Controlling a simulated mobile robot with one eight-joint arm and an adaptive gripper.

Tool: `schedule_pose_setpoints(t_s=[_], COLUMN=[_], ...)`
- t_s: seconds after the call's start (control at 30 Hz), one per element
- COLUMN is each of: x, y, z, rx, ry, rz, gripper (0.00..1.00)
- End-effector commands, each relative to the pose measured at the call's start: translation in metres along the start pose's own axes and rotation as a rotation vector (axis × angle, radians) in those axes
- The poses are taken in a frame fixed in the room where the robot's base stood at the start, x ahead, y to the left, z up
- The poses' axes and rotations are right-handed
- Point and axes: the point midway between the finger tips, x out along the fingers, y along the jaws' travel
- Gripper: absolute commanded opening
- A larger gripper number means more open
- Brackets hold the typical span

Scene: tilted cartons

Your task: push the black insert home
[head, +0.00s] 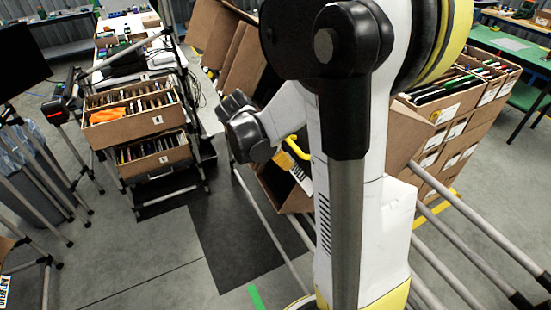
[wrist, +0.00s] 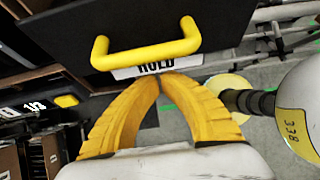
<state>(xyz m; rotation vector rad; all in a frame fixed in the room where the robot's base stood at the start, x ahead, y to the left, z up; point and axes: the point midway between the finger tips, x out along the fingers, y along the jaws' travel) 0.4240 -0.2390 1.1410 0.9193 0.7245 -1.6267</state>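The black insert (wrist: 130,30) shows in the wrist view as a dark flat panel with a yellow bar handle (wrist: 147,48) and a white label reading "HOLD" along its lower edge. My gripper (wrist: 158,80) has two yellow ribbed fingers whose tips come together just below the handle and in front of the label. Nothing shows between them. I cannot tell whether the tips touch the panel. In the head view my arm covers much of the middle, and the fingertips cannot be made out clearly. A tilted carton (head: 287,194) shows partly behind the arm.
Filled cartons (head: 133,112) stand on a tiered rack at left. More tilted cartons (head: 222,45) lean behind my arm, and stacked cartons (head: 440,118) with folders stand at right. Metal rails (head: 470,227) run along the right. Dark floor matting (head: 235,240) lies clear at centre left.

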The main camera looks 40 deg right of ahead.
Motion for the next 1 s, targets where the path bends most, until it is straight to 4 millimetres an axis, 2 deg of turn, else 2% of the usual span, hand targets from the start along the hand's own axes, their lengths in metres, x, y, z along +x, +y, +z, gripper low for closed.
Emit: schedule_pose_setpoints(t_s=[0.2,0.6,0.83,1.0], x=[0.015,0.018,0.042,0.04], y=[0.0,0.0,-0.001,0.0], z=[0.009,0.011,0.023,0.025], rx=[0.0,0.0,0.001,-0.001], ry=[0.0,0.0,0.0,0.0], rz=[0.0,0.0,-0.001,0.0], gripper=[0.0,0.0,0.0,0.0])
